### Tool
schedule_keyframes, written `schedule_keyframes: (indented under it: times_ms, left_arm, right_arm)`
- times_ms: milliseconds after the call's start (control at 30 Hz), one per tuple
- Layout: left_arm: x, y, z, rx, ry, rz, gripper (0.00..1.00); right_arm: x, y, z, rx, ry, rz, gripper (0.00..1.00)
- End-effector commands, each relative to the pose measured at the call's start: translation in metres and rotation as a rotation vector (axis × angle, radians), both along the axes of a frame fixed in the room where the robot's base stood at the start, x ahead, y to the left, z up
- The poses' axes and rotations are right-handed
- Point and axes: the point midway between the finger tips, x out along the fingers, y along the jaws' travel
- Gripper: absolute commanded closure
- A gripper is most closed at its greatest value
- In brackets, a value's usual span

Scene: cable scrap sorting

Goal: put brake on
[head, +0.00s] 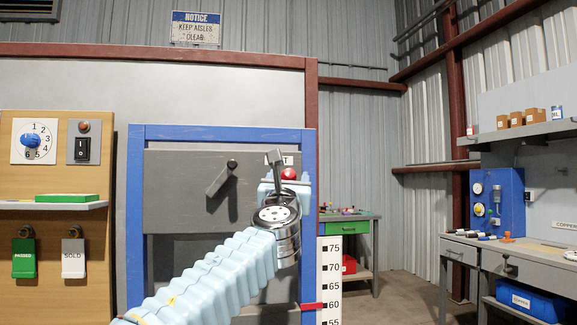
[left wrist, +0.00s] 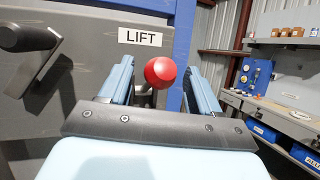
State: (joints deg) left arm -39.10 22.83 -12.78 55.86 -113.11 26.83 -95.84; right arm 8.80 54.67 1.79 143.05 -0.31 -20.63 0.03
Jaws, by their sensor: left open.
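A red ball knob (head: 289,173) sits on the grey panel inside the blue frame, below a white label reading LIFT. In the left wrist view the red knob (left wrist: 160,72) shows between and just beyond the fingertips of my open left gripper (left wrist: 158,76), with a short dark stem partly visible below it. In the head view my left gripper (head: 286,187) is at the knob and partly hides it and the label. I cannot tell whether the fingers touch it. A dark crank handle (head: 222,179) is left of the knob. My right gripper is out of view.
The blue frame (head: 136,210) surrounds the panel. A board (head: 58,150) with a dial, switch and hanging tags stands at the left. A white height scale (head: 330,262) is right of the frame.

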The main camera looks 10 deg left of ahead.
Motion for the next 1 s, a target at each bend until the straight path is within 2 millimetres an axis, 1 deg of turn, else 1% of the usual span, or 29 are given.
schedule_keyframes:
  times_ms: [33, 167, 433, 833, 1000]
  left_arm:
    - [0.0054, 0.0006, 0.0045, 0.0, 0.001, 0.001, 0.38]
    - [0.0117, 0.0017, 0.0054, -0.001, 0.001, 0.001, 0.38]
    - [0.0126, 0.0015, 0.0043, -0.001, 0.0, 0.0, 0.38]
    - [0.0123, 0.0016, 0.0045, -0.001, 0.0, 0.0, 0.99]
    - [0.0122, 0.0015, 0.0042, -0.001, -0.001, 0.0, 1.0]
  right_arm:
    - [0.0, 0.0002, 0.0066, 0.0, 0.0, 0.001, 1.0]
    - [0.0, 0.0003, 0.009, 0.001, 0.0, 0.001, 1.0]
    - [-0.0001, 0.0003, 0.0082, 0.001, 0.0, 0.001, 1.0]
    - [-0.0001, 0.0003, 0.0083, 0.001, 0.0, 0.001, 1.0]
    - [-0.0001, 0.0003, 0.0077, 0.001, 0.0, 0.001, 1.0]
